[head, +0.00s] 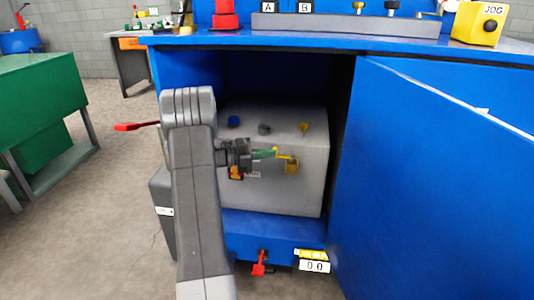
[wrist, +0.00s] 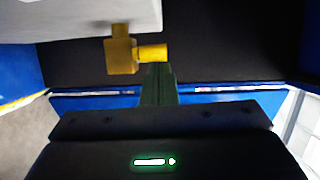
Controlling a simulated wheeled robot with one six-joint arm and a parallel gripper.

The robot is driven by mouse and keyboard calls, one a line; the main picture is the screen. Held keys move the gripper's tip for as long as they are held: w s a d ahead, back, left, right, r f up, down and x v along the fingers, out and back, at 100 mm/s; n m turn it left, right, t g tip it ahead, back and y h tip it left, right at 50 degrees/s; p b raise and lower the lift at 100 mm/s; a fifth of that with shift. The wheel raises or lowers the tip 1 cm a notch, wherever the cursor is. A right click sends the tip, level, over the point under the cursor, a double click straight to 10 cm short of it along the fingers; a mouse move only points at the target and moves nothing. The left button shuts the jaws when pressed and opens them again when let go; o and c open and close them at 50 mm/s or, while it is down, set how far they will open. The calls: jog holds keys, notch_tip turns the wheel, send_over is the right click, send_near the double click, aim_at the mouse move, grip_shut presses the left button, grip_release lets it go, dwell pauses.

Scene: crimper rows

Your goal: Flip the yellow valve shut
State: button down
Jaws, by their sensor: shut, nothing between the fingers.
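The yellow valve (head: 291,166) is on the front of the grey box inside the open blue cabinet. Its lever (head: 283,152) points left in the head view, toward my gripper. My gripper (head: 272,153) is shut and empty, its green fingertips right beside the lever. In the wrist view the valve's yellow body (wrist: 120,55) and its lever (wrist: 152,52) show just beyond the green fingers (wrist: 158,75). I cannot tell whether the fingertips touch the lever.
The grey box (head: 300,195) has a blue knob (head: 233,121), a grey knob (head: 264,129) and another yellow fitting (head: 304,127) on top. The blue cabinet door (head: 435,180) stands open at the right. A red handle (head: 259,264) is below the opening.

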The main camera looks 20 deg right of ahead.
jog(key=c, duration=1.5)
grip_release()
jog(key=r, duration=0.3)
jog(key=r+p, duration=0.1)
jog(key=r, duration=0.2)
jog(key=w+r+p, duration=0.1)
jog(key=r, duration=0.1)
jog(key=shift+d+r, duration=0.15)
jog(key=shift+r, duration=0.25)
jog(key=shift+s+r, duration=0.1)
jog(key=shift+r, duration=0.4)
grip_shut()
jog(key=shift+s+r+p, duration=0.2)
jog(key=shift+p, duration=0.1)
jog(key=shift+s+f, duration=0.15)
jog(key=shift+f, duration=0.05)
notch_tip(320, 180, down, 6)
jog(key=b, duration=0.2)
jog(key=shift+s+d+f+n+t+b, duration=0.25)
jog(key=shift+s+d+f+n+t, duration=0.4)
jog(key=shift+s+t, duration=0.7)
jog(key=shift+s+d+f+n+t+b, duration=0.4)
jog(key=shift+s+f+n+t, duration=0.5)
jog(key=shift+s, duration=0.8)
jog(key=shift+s+d+f+n+t+b, duration=0.15)
jog(key=shift+s+d+f+n+t, duration=0.4)
jog(key=shift+s+t, duration=0.9)
jog(key=shift+r+g, duration=0.15)
jog(key=shift+g, duration=0.15)
